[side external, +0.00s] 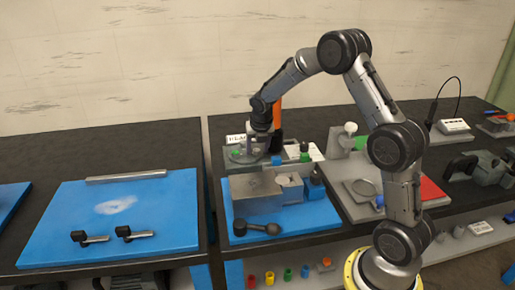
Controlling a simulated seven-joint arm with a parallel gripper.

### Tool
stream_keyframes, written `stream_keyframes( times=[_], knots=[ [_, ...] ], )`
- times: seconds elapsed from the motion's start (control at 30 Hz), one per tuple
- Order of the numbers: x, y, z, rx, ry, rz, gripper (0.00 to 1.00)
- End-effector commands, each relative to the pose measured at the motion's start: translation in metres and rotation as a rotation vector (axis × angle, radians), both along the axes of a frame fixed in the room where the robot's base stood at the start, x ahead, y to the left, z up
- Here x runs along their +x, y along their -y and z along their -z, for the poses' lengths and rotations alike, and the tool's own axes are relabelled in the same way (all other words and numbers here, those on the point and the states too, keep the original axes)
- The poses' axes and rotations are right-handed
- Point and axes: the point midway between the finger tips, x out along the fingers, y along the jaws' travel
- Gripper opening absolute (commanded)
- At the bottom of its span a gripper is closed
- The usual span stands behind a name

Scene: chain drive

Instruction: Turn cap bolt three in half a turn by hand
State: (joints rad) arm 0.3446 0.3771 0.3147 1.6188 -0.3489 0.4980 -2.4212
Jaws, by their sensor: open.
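My gripper (256,152) points down at the end of the arm, over a grey fixture (237,166) at the back of the middle bench. Its jaws are open, though the fingers are small and partly hidden at this range. A round grey part with a green spot shows beside and under the fingers. I cannot make out cap bolt three or tell whether the fingers touch anything. A grey metal block (254,192) sits on the blue mat (310,217) in front of the fixture.
An orange and black upright tool (277,122) stands close behind my gripper. A black round-ended tool (257,228) lies on the mat's front. A grey plate (395,203) with parts lies right. The left blue board (70,215) holds two black-headed handles, with clear room around them.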

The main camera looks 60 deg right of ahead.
Motion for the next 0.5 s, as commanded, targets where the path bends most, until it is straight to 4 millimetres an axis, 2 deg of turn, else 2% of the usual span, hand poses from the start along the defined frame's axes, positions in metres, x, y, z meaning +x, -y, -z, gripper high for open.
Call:
stream_keyframes(
  times=[0.17,0.5],
  knots=[
    [0.0000,0.0000,-0.0002,0.000,0.000,0.000,0.60],
    [-0.0001,-0.0001,-0.0005,0.000,0.000,0.000,0.00]
  ],
)
